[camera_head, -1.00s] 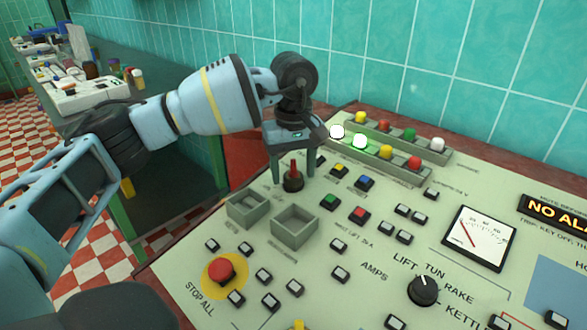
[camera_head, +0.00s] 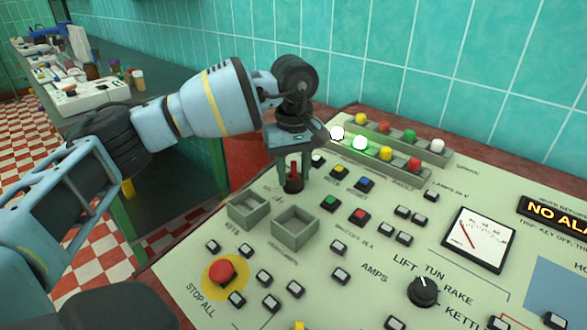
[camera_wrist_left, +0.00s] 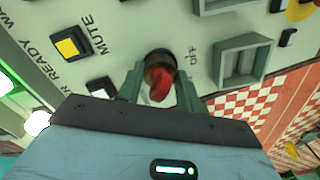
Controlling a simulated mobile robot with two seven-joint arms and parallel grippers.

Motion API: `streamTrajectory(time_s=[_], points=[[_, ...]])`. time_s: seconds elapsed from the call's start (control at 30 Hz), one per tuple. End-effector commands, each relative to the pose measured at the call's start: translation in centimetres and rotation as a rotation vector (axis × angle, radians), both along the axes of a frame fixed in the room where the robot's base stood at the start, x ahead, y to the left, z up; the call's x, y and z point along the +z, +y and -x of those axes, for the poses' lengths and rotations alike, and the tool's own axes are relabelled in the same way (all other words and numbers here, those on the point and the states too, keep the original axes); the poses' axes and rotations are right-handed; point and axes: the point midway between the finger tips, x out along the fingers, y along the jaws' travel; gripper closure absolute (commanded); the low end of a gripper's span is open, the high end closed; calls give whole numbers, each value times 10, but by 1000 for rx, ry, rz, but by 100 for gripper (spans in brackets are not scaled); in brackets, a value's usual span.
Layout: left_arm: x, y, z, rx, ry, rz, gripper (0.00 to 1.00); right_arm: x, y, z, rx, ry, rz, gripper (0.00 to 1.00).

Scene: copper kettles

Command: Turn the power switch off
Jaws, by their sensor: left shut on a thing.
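The power switch (camera_head: 294,178) is a red lever on a round black base, near the far left edge of the sloping control panel (camera_head: 300,262). My left gripper (camera_head: 293,174) points down over it, with its two green fingers on either side of the red lever. The left wrist view shows the red lever (camera_wrist_left: 161,84) between the fingers (camera_wrist_left: 158,90), with the word OFF printed beside its base. The gripper is shut on the lever. Which way the switch is set I cannot tell. My right gripper is not in view.
Two grey open boxes (camera_head: 294,229) stand just in front of the switch. Yellow, blue, green and red buttons (camera_head: 340,172) lie close to its right. A red stop button (camera_head: 222,271) is at the front left. Lit lamps (camera_head: 360,143) stand behind.

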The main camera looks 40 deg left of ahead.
Motion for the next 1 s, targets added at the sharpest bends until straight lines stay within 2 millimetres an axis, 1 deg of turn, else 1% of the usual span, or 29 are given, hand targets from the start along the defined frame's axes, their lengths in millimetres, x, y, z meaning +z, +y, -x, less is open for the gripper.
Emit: streamTrajectory(time_s=[0.47,1.0], points=[[3,0,0,201,-1,1,87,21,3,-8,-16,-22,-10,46],[3,0,0,472,-2,1,87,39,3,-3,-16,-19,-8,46]])
